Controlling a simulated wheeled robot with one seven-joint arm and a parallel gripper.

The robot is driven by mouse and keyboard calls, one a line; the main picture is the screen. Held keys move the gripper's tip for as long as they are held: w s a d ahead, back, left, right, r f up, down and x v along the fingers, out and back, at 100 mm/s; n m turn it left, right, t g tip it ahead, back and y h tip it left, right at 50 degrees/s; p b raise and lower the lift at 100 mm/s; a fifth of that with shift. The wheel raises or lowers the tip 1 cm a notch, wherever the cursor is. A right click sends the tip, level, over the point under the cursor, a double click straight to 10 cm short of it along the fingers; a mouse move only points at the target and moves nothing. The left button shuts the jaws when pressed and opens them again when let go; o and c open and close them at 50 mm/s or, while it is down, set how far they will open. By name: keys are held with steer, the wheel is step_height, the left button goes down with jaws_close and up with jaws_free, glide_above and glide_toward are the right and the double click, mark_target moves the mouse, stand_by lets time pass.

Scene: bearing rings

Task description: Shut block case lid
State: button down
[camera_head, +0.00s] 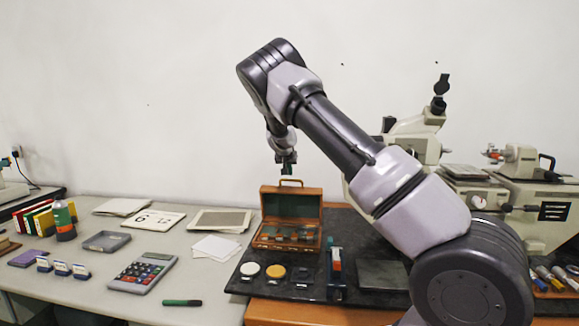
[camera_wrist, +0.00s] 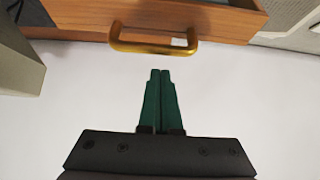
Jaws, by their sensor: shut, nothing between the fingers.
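The block case (camera_head: 262,236) is a wooden case standing on the dark mat, with metal blocks in its lower part. Its lid (camera_head: 265,205) stands up, open, with a green lining and a handle (camera_head: 291,182) on its top edge. In the wrist view the brass handle (camera_wrist: 152,47) sits on the wooden lid edge (camera_wrist: 220,20). My gripper (camera_wrist: 160,73) has green fingers pressed together, empty, pointing at the handle with a small gap. In the head view my gripper (camera_head: 288,165) is just above the handle.
A dark mat (camera_head: 350,225) lies under the case. In front are a white disc (camera_head: 250,269), a yellow disc (camera_head: 275,272) and a blue-and-red tool (camera_head: 336,270). A microscope (camera_head: 415,135) stands behind on the right. A calculator (camera_head: 142,272) and papers (camera_head: 216,247) lie left.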

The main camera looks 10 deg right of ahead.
steer(key=shift+s+f, duration=0.4)
steer(key=shift+s, duration=0.2)
steer(key=shift+s+a, duration=0.15)
